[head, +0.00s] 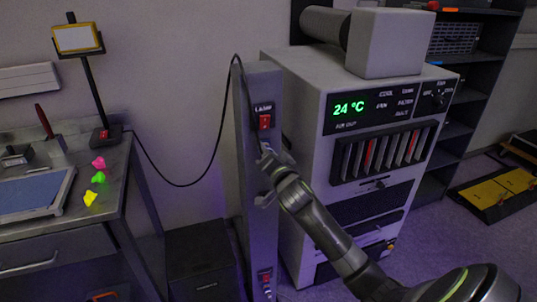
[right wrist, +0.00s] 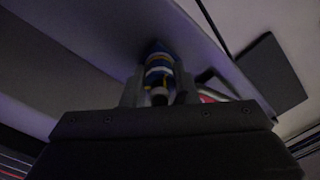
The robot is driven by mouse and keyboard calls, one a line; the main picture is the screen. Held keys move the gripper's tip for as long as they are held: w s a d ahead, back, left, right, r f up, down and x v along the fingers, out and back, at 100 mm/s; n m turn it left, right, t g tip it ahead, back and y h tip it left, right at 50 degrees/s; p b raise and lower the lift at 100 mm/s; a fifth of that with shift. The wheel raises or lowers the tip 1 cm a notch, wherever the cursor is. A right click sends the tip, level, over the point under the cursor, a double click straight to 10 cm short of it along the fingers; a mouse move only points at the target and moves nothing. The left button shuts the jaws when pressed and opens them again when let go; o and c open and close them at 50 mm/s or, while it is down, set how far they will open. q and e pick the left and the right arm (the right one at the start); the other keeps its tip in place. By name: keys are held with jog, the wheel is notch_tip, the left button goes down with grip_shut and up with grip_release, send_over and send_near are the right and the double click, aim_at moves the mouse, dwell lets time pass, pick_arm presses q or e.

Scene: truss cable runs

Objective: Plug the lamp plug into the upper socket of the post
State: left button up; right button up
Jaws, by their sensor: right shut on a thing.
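The grey post (head: 259,200) stands upright in the middle of the head view. Its upper socket area has a lamp label and a red switch (head: 264,122). My right gripper (head: 268,156) is just below that switch, close to the post's face. In the right wrist view it is shut on the lamp plug (right wrist: 158,70), which has blue, yellow and white bands. The plug points toward a pale surface; I cannot tell whether it is in the socket. The black cable (head: 190,184) hangs from the lamp (head: 78,39) and loops up beside the post. My left gripper is out of view.
A second red switch (head: 265,277) is low on the post. A grey cabinet (head: 297,110) reading 24 °C stands close on the right. The workbench (head: 125,170) at left carries a blue mat (head: 30,194) and small coloured pieces (head: 98,177). A dark box (head: 200,262) stands on the floor between.

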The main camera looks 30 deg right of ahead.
jog(key=shift+w+r+m+b, duration=0.15)
jog(key=shift+m+b, duration=0.15)
jog(key=shift+m, duration=0.9)
jog(key=o, duration=1.1)
jog(key=shift+w, duration=0.1)
jog(key=shift+s+f, duration=0.2)
jog(key=p+v, duration=0.1)
jog(key=v, duration=0.3)
jog(key=shift+s+p, duration=0.3)
jog(key=shift+s, duration=0.1)
